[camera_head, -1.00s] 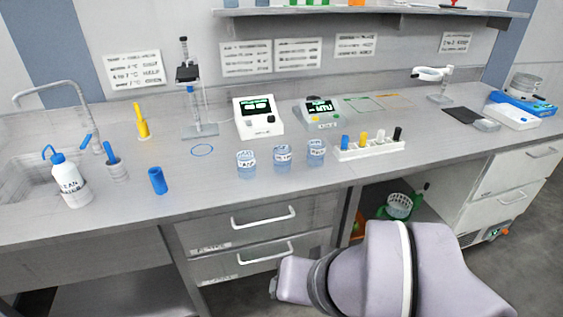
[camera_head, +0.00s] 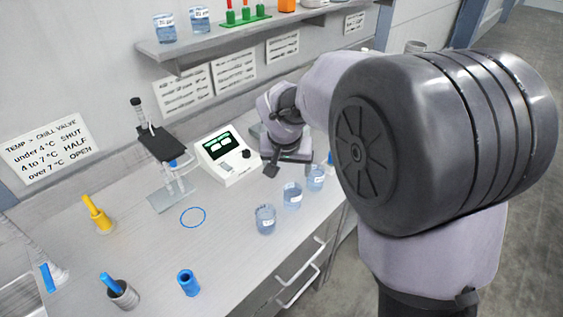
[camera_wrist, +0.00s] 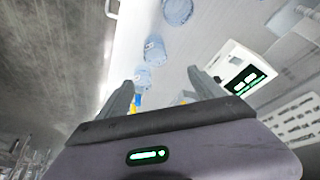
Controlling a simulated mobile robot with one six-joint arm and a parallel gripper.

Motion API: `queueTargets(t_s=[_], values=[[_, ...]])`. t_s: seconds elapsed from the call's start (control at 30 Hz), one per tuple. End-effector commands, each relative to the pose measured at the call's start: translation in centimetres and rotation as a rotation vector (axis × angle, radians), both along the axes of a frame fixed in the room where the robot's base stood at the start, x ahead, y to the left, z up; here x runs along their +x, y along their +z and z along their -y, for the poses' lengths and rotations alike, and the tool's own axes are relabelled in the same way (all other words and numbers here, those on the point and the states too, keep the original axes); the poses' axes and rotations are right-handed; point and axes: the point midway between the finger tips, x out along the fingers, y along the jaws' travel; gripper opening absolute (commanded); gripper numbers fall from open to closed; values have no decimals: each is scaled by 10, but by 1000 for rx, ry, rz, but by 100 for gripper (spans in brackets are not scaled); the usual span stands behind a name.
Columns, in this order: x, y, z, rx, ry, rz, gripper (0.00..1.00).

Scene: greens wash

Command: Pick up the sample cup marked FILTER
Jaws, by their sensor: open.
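Three clear cups with bluish contents and white labels stand in a row on the bench: a left cup (camera_head: 265,219), a middle cup (camera_head: 292,196) and a right cup (camera_head: 315,179). Their labels are too small to read, so I cannot tell which is marked FILTER. My gripper (camera_head: 288,170) is open and empty above the bench, just behind the right and middle cups. In the wrist view, my open fingers (camera_wrist: 163,90) show at both sides, with the nearest cup (camera_wrist: 142,78) seen beyond them. The other two cups (camera_wrist: 154,50) (camera_wrist: 177,11) show higher up.
A white meter (camera_head: 226,156) with a green display stands left of my gripper. A stand (camera_head: 165,160), a blue ring (camera_head: 193,217), a yellow tool (camera_head: 97,214) and a blue tube (camera_head: 188,283) are further left. The shelf (camera_head: 220,38) overhangs the back. My arm hides the right side.

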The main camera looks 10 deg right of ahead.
Motion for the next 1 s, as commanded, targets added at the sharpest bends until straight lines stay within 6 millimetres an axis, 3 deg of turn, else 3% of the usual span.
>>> queueTargets(t_s=[0.03, 0.1, 0.3, 0.47, 0.73, 0.93, 1.0], values=[[4, -22, 2, 0, -1, -5, 77], [12, -43, 5, 0, 0, -6, 77], [30, -86, 11, 0, 0, -4, 77], [35, -98, 13, 1, -1, -2, 77], [46, -143, 23, 2, -1, -4, 77], [48, -142, 23, 2, -1, -1, 77], [48, -142, 23, 2, -1, -1, 64]])
